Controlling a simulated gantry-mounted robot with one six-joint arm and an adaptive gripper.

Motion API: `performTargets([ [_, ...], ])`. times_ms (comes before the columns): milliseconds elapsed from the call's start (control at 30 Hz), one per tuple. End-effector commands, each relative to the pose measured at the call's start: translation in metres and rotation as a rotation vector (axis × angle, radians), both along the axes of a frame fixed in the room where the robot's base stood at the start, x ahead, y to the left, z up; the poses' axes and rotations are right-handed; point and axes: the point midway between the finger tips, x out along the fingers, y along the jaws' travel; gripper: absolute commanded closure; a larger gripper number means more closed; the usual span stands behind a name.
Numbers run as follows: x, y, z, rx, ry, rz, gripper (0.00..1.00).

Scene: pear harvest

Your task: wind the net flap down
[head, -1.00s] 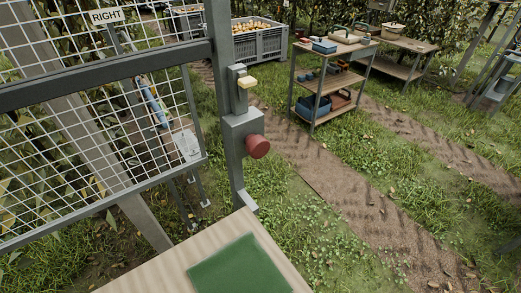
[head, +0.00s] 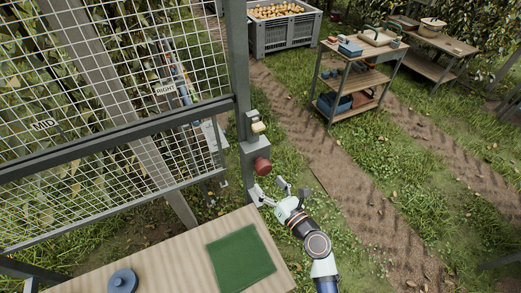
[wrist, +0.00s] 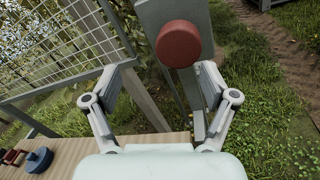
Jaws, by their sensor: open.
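The net flap appears to be the white wire mesh in a grey frame (head: 120,138) at the left of the head view. Its mesh also shows at the upper left of the wrist view (wrist: 65,55). A round red knob (head: 262,167) sits on a grey box (head: 249,152) on the post at the frame's right side. In the wrist view the knob (wrist: 179,44) is ahead, slightly right of centre. My gripper (head: 279,190) is open and empty, just below and right of the knob. Its fingers (wrist: 169,68) are spread, with no visible contact with the knob.
A yellowish button (head: 258,128) is above the knob. A wooden bench (head: 165,258) with a green mat (head: 240,258) and blue round object (head: 122,281) lies below. A pear crate (head: 284,32) and tool cart (head: 357,75) stand behind. Grass right of the post is open.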

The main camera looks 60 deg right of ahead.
Motion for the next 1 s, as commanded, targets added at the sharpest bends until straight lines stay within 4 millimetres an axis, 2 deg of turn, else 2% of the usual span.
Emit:
performTargets([
  [33,-0.012,-0.01,0.002,0.065,-0.041,-0.039,0.16],
  [100,-0.019,-0.017,-0.002,0.114,-0.077,-0.065,0.16],
  [200,-0.019,-0.018,-0.004,0.122,-0.084,-0.067,0.16],
  [333,-0.006,-0.025,-0.004,0.117,-0.082,-0.064,0.16],
  [633,0.038,-0.055,-0.004,0.114,-0.081,-0.062,0.16],
  [767,0.045,-0.061,-0.003,0.114,-0.08,-0.063,0.16],
  [1000,0.046,-0.061,-0.003,0.114,-0.079,-0.063,0.16],
])
